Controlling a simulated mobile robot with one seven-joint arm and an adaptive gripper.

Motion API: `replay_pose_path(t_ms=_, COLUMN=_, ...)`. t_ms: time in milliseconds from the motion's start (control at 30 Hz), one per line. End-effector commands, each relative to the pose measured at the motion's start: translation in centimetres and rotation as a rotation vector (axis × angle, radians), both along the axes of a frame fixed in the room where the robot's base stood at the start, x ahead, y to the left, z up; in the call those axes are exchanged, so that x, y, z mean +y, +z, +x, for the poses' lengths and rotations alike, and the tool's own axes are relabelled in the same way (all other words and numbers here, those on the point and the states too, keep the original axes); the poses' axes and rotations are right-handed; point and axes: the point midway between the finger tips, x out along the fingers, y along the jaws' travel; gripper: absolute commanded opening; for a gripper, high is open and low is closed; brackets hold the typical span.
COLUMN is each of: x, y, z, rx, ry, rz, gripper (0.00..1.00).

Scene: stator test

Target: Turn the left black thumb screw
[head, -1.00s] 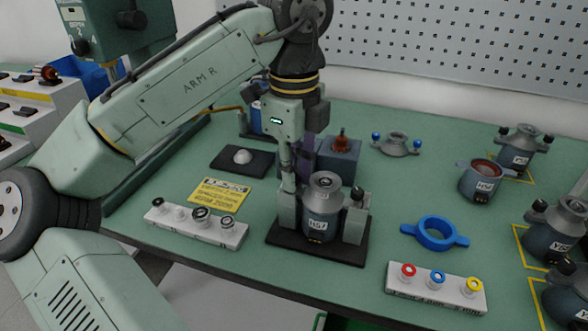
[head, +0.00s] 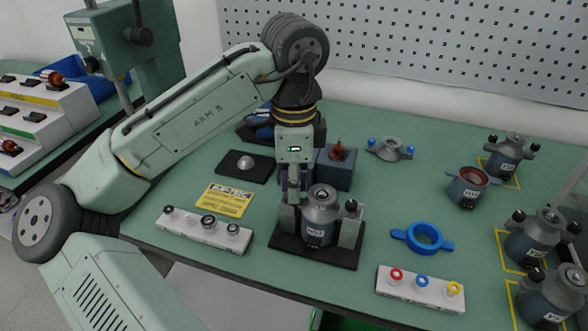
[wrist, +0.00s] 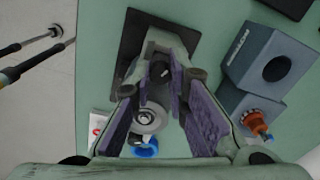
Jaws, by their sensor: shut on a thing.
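The grey stator housing (head: 318,212) stands upright in a fixture on a black base plate (head: 285,246), between two pale posts. My gripper (head: 292,198) points down over the left post (head: 288,216) and hides the left black thumb screw in the head view. In the wrist view, the left thumb screw (wrist: 158,71) shows as a dark knob between the purple-padded fingers of my gripper (wrist: 163,68), which is shut on it. The housing (wrist: 150,118) lies beside it there. The right black thumb screw (head: 351,206) sits uncovered on the right post.
A blue-grey block (head: 337,172) with a copper-coloured part stands close behind the fixture. A white ring strip (head: 204,230) lies left, another (head: 420,289) right. A blue ring (head: 423,237) and several other housings occupy the right side.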

Motion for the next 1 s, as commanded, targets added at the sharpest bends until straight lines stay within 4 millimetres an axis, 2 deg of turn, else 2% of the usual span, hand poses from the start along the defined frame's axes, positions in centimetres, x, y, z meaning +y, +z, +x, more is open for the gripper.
replay_pose_path(t_ms=33, x=-0.02, y=0.54, z=-0.04, rx=0.002, ry=0.043, rz=-0.002, gripper=0.00)
replay_pose_path(t_ms=500, x=0.01, y=0.33, z=-0.02, rx=0.001, ry=0.453, rz=-0.001, gripper=0.00)
replay_pose_path(t_ms=700, x=0.03, y=0.22, z=0.01, rx=0.000, ry=0.567, rz=-0.001, gripper=0.00)
replay_pose_path(t_ms=1000, x=0.06, y=0.06, z=0.03, rx=-0.001, ry=0.649, rz=0.000, gripper=0.00)
